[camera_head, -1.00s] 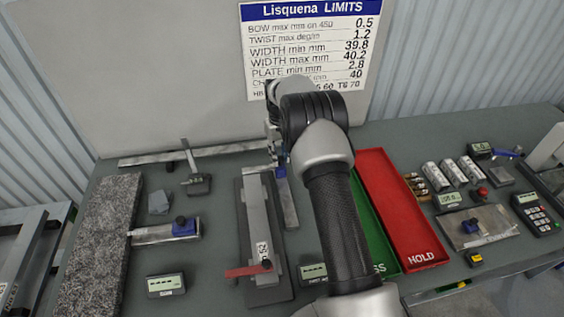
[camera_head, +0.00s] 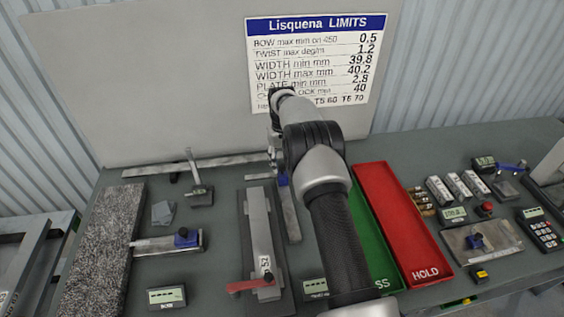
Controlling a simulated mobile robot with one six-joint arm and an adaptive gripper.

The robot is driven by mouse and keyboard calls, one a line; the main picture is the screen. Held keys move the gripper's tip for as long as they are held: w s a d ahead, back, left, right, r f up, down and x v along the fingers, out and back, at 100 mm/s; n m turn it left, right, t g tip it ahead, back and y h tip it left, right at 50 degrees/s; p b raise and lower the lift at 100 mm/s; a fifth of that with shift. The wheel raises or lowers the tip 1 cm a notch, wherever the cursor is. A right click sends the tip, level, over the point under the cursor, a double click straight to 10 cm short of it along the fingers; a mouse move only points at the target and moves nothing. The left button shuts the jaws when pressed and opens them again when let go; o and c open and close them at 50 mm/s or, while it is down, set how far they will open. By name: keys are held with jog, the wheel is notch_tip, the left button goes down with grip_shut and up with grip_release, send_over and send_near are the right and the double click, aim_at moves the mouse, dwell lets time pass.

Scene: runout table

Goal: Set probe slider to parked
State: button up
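Three parts with blue blocks could be the probe slider, and I cannot tell which it is. One blue block (camera_head: 186,238) sits on a flat metal bar at the left, by the granite slab. Another blue part (camera_head: 282,180) shows partly beside my arm, on a narrow metal strip. A third blue knob (camera_head: 475,241) is on a metal plate at the right. My gripper (camera_head: 275,147) is at the far end of my arm, above the back of the table near the narrow strip. My arm mostly hides it, and its fingers are not clear.
A long fixture (camera_head: 258,235) with a red lever (camera_head: 250,285) stands mid-table. A green tray (camera_head: 372,240) and a red HOLD tray (camera_head: 400,225) lie right of it. A granite slab (camera_head: 102,245) is at the left. An upright stand (camera_head: 198,190) is at the back left.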

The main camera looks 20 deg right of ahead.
dwell(0.3)
notch_tip(320, 180, up, 12)
dwell(0.4)
dwell(0.4)
jog(key=s+a+r+t+b, duration=0.15)
jog(key=s+a+r, duration=0.25)
jog(key=s+r, duration=0.4)
jog(key=s+a+r+t+b, duration=0.15)
jog(key=s+a+r, duration=0.25)
jog(key=s+r, duration=0.5)
jog(key=s+a+f+b, duration=0.1)
jog(key=s+f, duration=0.2)
jog(key=s, duration=0.6)
jog(key=s+a+f+t+b, duration=0.1)
jog(key=s+a+f+b, duration=0.1)
jog(key=s, duration=0.7)
jog(key=s+a+f+b, duration=0.1)
jog(key=s+f, duration=0.3)
jog(key=s, duration=0.5)
jog(key=shift+a+f+t+b, duration=0.3)
jog(key=shift+a+f, duration=0.05)
jog(key=shift+a, duration=0.25)
